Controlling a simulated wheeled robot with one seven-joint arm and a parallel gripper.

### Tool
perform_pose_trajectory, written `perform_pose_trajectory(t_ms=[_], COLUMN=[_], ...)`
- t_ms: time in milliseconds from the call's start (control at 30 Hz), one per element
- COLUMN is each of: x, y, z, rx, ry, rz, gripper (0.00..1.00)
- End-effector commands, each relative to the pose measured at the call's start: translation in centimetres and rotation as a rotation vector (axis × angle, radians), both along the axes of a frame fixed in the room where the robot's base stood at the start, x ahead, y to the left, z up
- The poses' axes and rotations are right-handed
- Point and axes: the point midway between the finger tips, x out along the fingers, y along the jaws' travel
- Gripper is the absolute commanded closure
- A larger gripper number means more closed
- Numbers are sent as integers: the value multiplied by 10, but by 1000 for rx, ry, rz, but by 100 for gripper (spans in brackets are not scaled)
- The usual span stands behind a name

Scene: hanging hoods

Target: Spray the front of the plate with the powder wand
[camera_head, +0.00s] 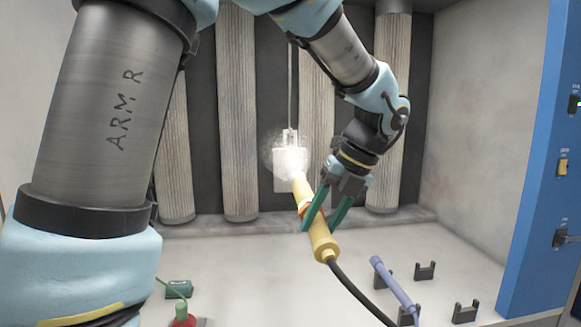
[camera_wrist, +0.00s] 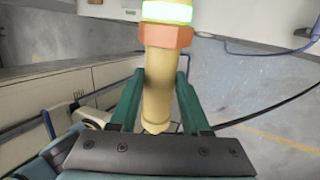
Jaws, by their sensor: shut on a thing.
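The powder wand (camera_head: 322,240) is yellow with an orange collar, and a black cable runs from its lower end. My gripper (camera_head: 326,213) is shut on it, its teal fingers on either side of the body. In the wrist view the wand (camera_wrist: 158,85) stands between the fingers, with a lit green ring by its orange collar. The plate (camera_head: 290,182) is pale and hangs from a thin rod in front of the back wall. The wand's tip points up and left at it. A white powder cloud covers the plate's upper part and hides the tip.
Ribbed filter columns (camera_head: 239,120) line the back wall. A lilac tube (camera_head: 394,285) and dark cradles (camera_head: 424,271) are on the floor at lower right. A blue panel (camera_head: 535,170) with switches stands at right. A green box (camera_head: 179,289) is at lower left.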

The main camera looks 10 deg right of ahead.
Motion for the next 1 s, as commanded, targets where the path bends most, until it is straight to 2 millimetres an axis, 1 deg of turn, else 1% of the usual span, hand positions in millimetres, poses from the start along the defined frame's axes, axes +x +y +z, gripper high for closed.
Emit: perform_pose_trajectory(t_ms=[167, 400, 667, 1000], x=[0, 0, 0, 0], y=[0, 0, 0, 0], z=[-8, -26, -34, -59], rx=[1, 1, 0, 1], ry=[0, 0, 0, 0], rz=[0, 0, 1, 0], gripper=[100, 100, 100, 100])
